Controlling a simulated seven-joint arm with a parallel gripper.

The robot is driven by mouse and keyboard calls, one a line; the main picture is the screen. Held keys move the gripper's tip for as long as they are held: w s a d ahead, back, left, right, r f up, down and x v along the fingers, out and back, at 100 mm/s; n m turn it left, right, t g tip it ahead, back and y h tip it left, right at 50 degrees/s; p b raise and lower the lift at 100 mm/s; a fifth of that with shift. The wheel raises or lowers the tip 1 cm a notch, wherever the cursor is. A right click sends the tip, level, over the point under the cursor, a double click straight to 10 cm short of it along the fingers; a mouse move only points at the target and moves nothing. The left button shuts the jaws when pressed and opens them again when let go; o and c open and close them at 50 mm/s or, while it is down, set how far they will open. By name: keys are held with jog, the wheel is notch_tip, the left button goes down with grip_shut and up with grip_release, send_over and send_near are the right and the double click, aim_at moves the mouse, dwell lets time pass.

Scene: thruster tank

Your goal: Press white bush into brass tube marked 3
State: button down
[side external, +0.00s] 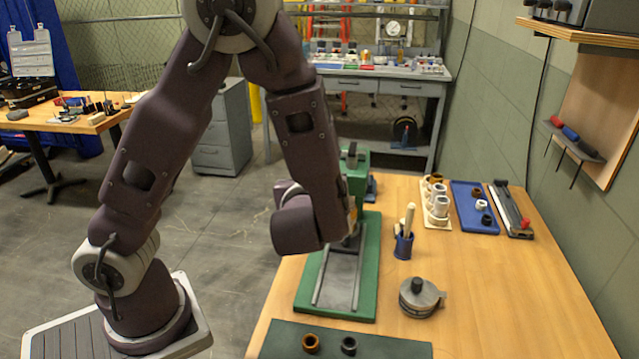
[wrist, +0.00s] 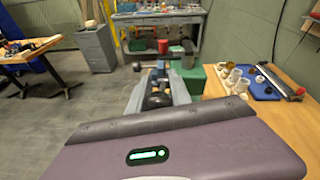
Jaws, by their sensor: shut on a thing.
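My gripper (wrist: 158,92) shows in the wrist view beyond my wrist housing, shut on a dark thing that I cannot identify. In the side view my wrist hides the gripper, in front of the green press (side external: 357,165). The press also shows in the wrist view (wrist: 192,80), just past the gripper. A small white ring (side external: 482,204), which looks like a white bush, lies on the blue tray (side external: 462,215). Short tubes (side external: 440,206) stand in a pale rack; one at its far end looks brass-brown (side external: 435,178). I cannot read any number marks.
A blue cup (side external: 403,245) with pale sticks and a grey round pot with a black knob (side external: 418,296) stand right of the press. A dark green mat (side external: 385,347) at the front bears a brown ring (side external: 311,343) and a dark ring (side external: 348,345). The table's right front is clear.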

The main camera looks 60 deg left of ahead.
jog(key=shift+w+a+r+g+h, duration=0.3)
jog(key=shift+r+g+h, duration=0.2)
jog(key=shift+w+a+r+g+h, duration=0.25)
jog(key=shift+a+r+g+h, duration=0.05)
jog(key=shift+r+g+h, duration=0.2)
jog(key=shift+w+a+r+g+h, duration=0.45)
jog(key=shift+w+a+g+h, duration=0.15)
jog(key=shift+g+h, duration=0.15)
jog(key=shift+w+a+r, duration=0.25)
jog(key=shift+w+a, duration=0.6)
jog(key=shift+f, duration=0.1)
jog(key=c, duration=1.3)
grip_release()
jog(key=shift+o, duration=0.2)
